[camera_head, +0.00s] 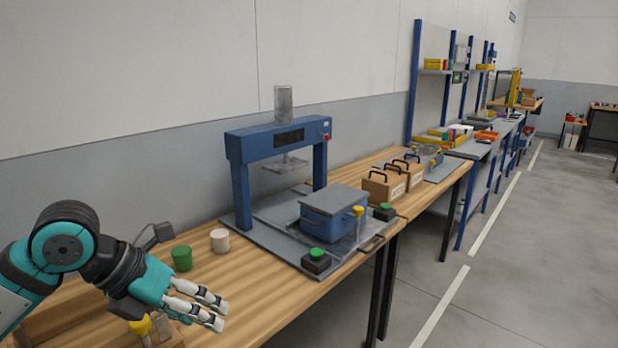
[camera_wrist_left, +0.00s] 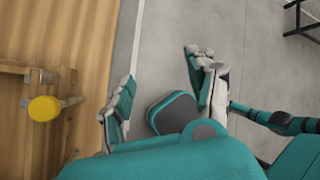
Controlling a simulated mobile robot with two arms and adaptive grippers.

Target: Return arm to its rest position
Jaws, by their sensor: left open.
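My left gripper (camera_head: 219,313) is at the lower left of the head view, over the front edge of the wooden workbench (camera_head: 265,290). Its fingers are spread apart with nothing between them. In the left wrist view the open left gripper (camera_wrist_left: 160,95) hangs beside the bench edge, with grey floor beyond its fingers. My right gripper cannot be made out in either view.
A green cup (camera_head: 181,259) and a white cup (camera_head: 220,240) stand just beyond the hand. A yellow knob (camera_wrist_left: 44,108) is on the bench beside it. A blue press (camera_head: 240,180) stands farther along. The floor (camera_head: 530,270) at right is clear.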

